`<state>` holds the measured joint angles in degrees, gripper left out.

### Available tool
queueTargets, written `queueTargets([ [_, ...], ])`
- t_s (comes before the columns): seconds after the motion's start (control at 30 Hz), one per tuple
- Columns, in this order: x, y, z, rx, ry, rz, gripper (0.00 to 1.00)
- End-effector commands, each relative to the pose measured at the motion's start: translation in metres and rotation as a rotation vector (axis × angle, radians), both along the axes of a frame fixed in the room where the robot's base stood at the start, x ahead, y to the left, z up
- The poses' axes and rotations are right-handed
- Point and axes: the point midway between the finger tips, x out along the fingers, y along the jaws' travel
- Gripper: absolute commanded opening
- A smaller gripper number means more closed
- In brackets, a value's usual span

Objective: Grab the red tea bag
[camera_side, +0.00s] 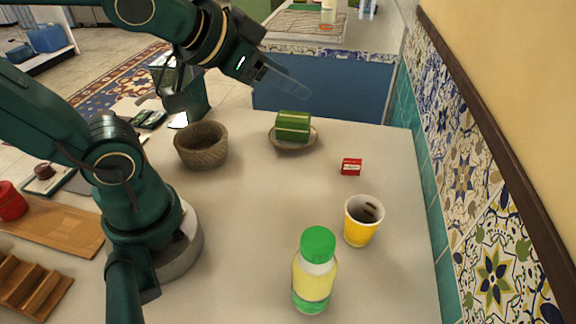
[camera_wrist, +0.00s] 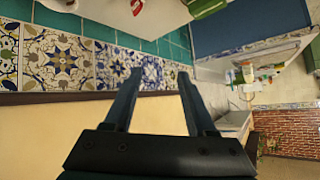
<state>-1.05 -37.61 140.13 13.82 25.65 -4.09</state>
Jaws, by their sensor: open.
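The small red tea bag (camera_side: 351,167) lies on the pale counter, right of the centre in the side view. It also shows as a small red piece at the top edge of the wrist view (camera_wrist: 137,6), partly cut off. My gripper (camera_side: 303,89) is raised at the back of the counter, up and to the left of the tea bag and well apart from it. In the wrist view my gripper (camera_wrist: 158,78) has its two fingers spread with nothing between them.
A yellow cup (camera_side: 357,232) with dark contents and a green-capped bottle (camera_side: 314,277) stand in front of the tea bag. A tiled wall (camera_side: 468,170) bounds the right.

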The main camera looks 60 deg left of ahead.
Motion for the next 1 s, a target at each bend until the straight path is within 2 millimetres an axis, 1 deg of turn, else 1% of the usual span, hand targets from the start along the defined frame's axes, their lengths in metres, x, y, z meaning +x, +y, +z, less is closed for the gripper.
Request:
queueTargets([
  [0.03, 0.018, 0.006, 0.006, 0.046, -0.05, -0.014, 0.56],
  [0.1, 0.043, 0.011, 0.015, 0.11, -0.125, -0.053, 0.56],
  [0.2, 0.077, 0.014, 0.019, 0.187, -0.208, -0.134, 0.56],
  [0.27, 0.094, 0.012, 0.015, 0.215, -0.241, -0.193, 0.56],
  [0.33, 0.11, 0.01, 0.007, 0.232, -0.267, -0.268, 0.56],
  [0.43, 0.127, 0.004, -0.013, 0.227, -0.286, -0.378, 0.56],
  [0.53, 0.135, -0.001, -0.039, 0.187, -0.287, -0.483, 0.56],
  [0.67, 0.134, -0.006, -0.078, 0.091, -0.27, -0.599, 0.56],
  [0.7, 0.132, -0.007, -0.09, 0.054, -0.261, -0.627, 0.56],
  [0.83, 0.119, -0.007, -0.129, -0.07, -0.223, -0.682, 0.56],
  [0.9, 0.111, -0.004, -0.149, -0.125, -0.193, -0.687, 0.56],
  [1.0, 0.102, 0.002, -0.173, -0.178, -0.146, -0.664, 0.56],
])
